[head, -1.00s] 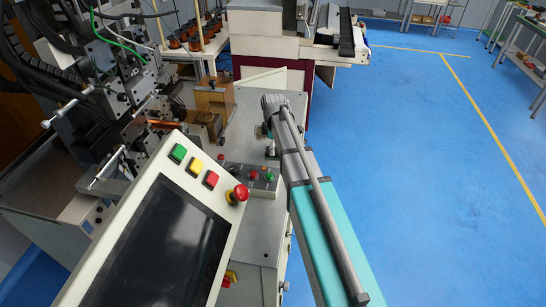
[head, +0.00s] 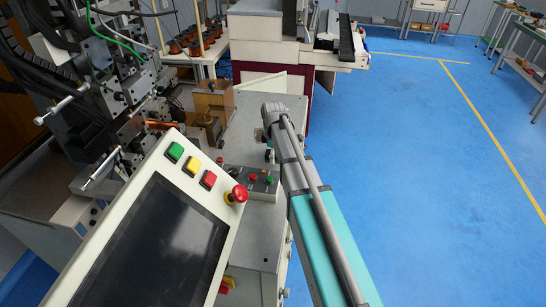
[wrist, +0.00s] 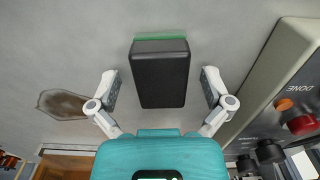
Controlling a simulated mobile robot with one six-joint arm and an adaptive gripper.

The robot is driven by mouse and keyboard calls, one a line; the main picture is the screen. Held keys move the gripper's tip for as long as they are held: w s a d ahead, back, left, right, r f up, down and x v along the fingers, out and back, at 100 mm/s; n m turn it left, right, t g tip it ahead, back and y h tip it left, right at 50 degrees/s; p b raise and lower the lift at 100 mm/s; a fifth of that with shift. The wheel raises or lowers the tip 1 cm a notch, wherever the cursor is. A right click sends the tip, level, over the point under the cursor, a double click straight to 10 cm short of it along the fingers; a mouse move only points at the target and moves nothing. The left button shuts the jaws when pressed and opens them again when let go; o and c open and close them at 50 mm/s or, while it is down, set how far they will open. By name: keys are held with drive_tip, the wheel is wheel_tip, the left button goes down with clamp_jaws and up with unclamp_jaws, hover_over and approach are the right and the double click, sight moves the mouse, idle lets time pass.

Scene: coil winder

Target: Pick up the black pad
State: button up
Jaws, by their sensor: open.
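The black pad (wrist: 160,78) shows in the wrist view as a dark block with a green strip along its far edge. It lies over the grey surface, between the two fingers of my gripper (wrist: 161,88) as seen from the wrist. The fingers are spread, with a visible gap on each side of the pad, and hold nothing. I cannot tell the height of the fingertips relative to the pad. In the head view my arm's end is over the grey machine top, and the pad is mostly hidden or too small to make out.
A button panel (wrist: 290,105) with red and orange buttons stands close to the right in the wrist view. A brown-grey patch (wrist: 63,104) lies left. In the head view, the large screen console (head: 165,245) and winder mechanism stand left. Blue floor (head: 430,170) is clear right.

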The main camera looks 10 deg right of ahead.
drive_tip(key=shift+c, duration=0.3)
drive_tip(key=c, duration=1.2)
drive_tip(key=shift+r, duration=0.1)
drive_tip(key=shift+r+p, duration=1.25)
drive_tip(key=shift+p, duration=0.05)
drive_tip(key=shift+s+d+r+p, duration=0.9)
drive_tip(key=shift+s+r+p, duration=0.85)
drive_tip(key=shift+s, duration=0.4)
drive_tip(key=shift+s+d+r+p, duration=0.9)
drive_tip(key=shift+s+r+p, duration=0.8)
drive_tip(key=shift+s, duration=0.45)
drive_tip(key=shift+s+d+r+p, duration=0.9)
drive_tip(key=shift+s+r+p, duration=0.85)
drive_tip(key=shift+s, duration=0.4)
